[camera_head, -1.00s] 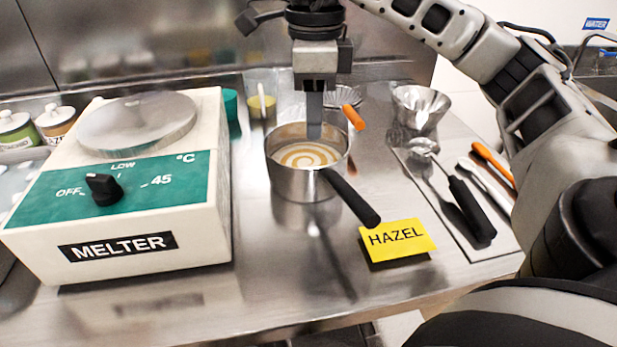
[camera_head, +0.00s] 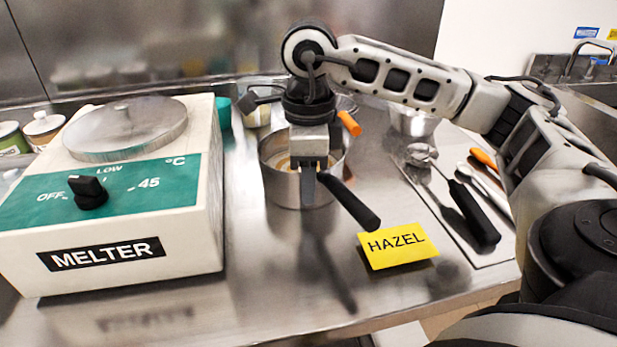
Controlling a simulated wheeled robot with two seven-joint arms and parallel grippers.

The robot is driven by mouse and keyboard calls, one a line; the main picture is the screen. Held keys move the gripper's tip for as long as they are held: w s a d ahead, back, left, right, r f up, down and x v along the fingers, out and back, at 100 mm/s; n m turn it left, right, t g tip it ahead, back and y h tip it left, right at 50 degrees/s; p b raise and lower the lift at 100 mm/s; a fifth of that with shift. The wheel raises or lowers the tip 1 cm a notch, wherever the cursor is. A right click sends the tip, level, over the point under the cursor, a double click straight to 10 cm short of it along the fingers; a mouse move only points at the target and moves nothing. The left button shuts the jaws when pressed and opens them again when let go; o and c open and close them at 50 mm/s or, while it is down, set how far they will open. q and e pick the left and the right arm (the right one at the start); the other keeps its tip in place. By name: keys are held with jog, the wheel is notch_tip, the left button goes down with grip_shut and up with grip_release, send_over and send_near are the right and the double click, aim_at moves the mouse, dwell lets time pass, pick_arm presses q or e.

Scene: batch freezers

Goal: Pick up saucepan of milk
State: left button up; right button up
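The saucepan (camera_head: 278,187) is a steel pan with a black handle (camera_head: 352,206) pointing toward the front right. It stands on the steel counter. A tan swirl in it showed earlier; now my gripper hides most of the inside. My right gripper (camera_head: 309,190) points down over the pan's front side, close to where the handle meets the rim. I cannot tell whether it touches the pan or handle. The fingers overlap in this view, so their opening does not show. My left gripper is not in view.
A white melter (camera_head: 190,240) with a green panel stands to the left. A yellow HAZEL card (camera_head: 398,246) lies right of the handle. A tray (camera_head: 490,255) with utensils and a metal cup (camera_head: 413,122) are further right. The front counter is mostly clear.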

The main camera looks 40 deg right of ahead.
grip_shut()
jog(key=shift+s, duration=0.1)
dwell(1.2)
